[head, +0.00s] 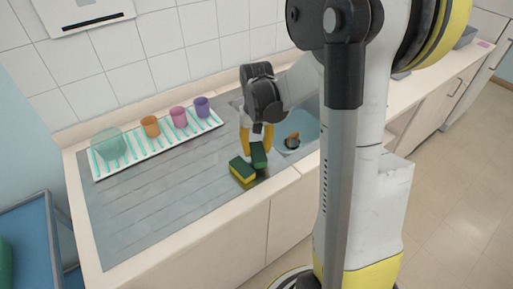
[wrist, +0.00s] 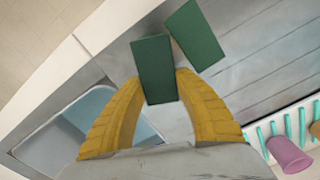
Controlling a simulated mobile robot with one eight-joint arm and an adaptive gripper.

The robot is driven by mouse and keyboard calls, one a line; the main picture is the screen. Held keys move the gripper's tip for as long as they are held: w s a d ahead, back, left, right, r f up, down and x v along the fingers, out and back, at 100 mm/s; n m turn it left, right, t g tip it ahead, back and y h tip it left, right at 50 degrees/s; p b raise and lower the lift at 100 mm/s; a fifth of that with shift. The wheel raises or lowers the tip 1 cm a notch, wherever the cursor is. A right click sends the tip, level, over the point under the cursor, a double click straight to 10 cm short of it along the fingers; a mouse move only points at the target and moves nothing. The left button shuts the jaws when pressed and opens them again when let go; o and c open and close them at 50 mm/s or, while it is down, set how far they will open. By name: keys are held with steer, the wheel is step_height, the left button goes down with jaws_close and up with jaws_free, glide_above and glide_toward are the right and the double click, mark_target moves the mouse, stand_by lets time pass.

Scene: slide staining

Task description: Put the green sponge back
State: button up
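Two sponges with green tops are in view. One green sponge (head: 259,156) is between the yellow fingertips of my gripper (head: 257,140), at the sink's left edge. In the wrist view this sponge (wrist: 154,68) fills the gap between the fingertips (wrist: 158,78), which meet its two sides. My gripper is shut on it. The other sponge (head: 242,170), green over yellow, lies on the steel drainboard just left of the held one. It also shows in the wrist view (wrist: 195,35), close beside the held sponge and at an angle to it.
The sink basin (head: 302,128) is right of my gripper, with a small orange and dark item (head: 292,141) in it. A white rack (head: 158,150) with a teal bowl (head: 108,144) and several coloured cups stands along the wall. The ribbed drainboard (head: 150,205) is mostly clear.

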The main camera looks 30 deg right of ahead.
mark_target(256, 147)
steer(key=shift+o, duration=1.4)
step_height(256, 147, up, 13)
steer(key=p, duration=0.5)
steer(key=s+a+r+n+t, duration=0.2)
steer(key=s+a+t, duration=0.1)
steer(key=s+a, duration=0.3)
steer(key=s+a+r+n+t, duration=0.2)
steer(key=s+a+r+t, duration=0.1)
steer(key=s+a, duration=0.3)
steer(key=shift+s+a+r+t, duration=0.3)
steer(key=shift+a+t, duration=0.3)
steer(key=shift+a, duration=0.45)
steer(key=shift+d, duration=0.1)
